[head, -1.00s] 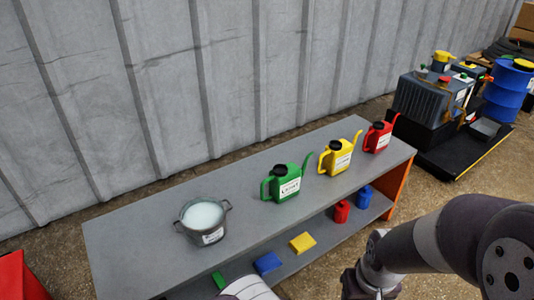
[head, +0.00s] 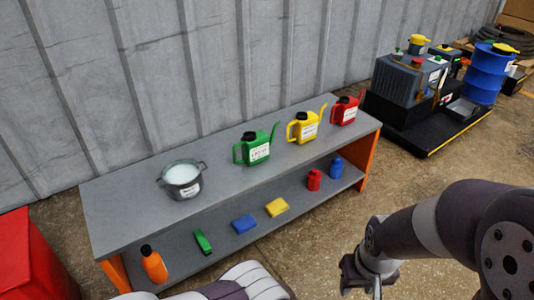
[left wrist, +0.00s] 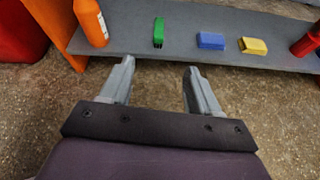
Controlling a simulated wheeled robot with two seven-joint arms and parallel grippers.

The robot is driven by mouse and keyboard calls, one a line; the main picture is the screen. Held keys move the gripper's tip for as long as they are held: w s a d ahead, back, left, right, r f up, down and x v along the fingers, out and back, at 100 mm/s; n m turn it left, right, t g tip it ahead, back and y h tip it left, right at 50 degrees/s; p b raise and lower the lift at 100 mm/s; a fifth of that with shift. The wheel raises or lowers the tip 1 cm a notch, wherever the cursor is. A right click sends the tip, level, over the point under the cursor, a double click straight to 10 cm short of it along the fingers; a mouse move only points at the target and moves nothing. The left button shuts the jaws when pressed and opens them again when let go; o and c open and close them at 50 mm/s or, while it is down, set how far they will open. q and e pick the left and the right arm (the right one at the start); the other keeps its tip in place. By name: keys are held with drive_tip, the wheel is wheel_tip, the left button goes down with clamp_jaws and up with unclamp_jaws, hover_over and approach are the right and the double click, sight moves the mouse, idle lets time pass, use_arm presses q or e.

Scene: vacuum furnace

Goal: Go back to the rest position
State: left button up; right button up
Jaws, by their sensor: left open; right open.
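My right gripper (head: 362,282) hangs low at the bottom right of the head view, apart from the bench and holding nothing that I can see. My left arm shows at the bottom middle of the head view, but its gripper is out of that frame. In the left wrist view my left gripper (left wrist: 157,78) is open and empty. Its fingers point toward the lower shelf (left wrist: 180,50) of the grey bench (head: 120,215), with bare floor between them.
On the bench top stand a bucket (head: 182,180) and green (head: 257,147), yellow (head: 304,125) and red (head: 346,109) cans. An orange bottle (head: 153,265), sponges and small bottles are on the lower shelf. A red box (head: 25,255) stands left; machinery (head: 410,80) and a blue drum (head: 484,72) stand back right.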

use_arm(q)
drive_tip(key=s+d+f+m+g+h, duration=0.25)
drive_tip(key=d+f+m+h, duration=0.25)
drive_tip(key=m, duration=0.9)
drive_tip(key=s+d+r+m+g+h+p, duration=0.3)
drive_tip(key=r+m+g, duration=0.25)
drive_tip(key=m, duration=0.95)
drive_tip(key=s+a+r+m+g+p, duration=0.15)
drive_tip(key=a+r+m+p, duration=0.5)
drive_tip(key=r, duration=0.85)
drive_tip(key=s+a+r+m+p, duration=0.35)
drive_tip(key=a+r+m, duration=0.35)
drive_tip(key=a+r, duration=0.65)
wheel_tip(320, 180, up, 39)
drive_tip(key=w+d+p, duration=0.1)
drive_tip(key=p, duration=3.6)
drive_tip(key=shift+n+y+p, duration=0.3)
drive_tip(key=shift+n+p, duration=0.05)
drive_tip(key=shift+p, duration=0.05)
use_arm(e)
wheel_tip(320, 180, up, 51)
drive_tip(key=shift+w+a+f, duration=0.15)
drive_tip(key=shift+w+a, duration=0.05)
drive_tip(key=shift+w, duration=0.1)
use_arm(q)
drive_tip(key=shift+r, duration=0.15)
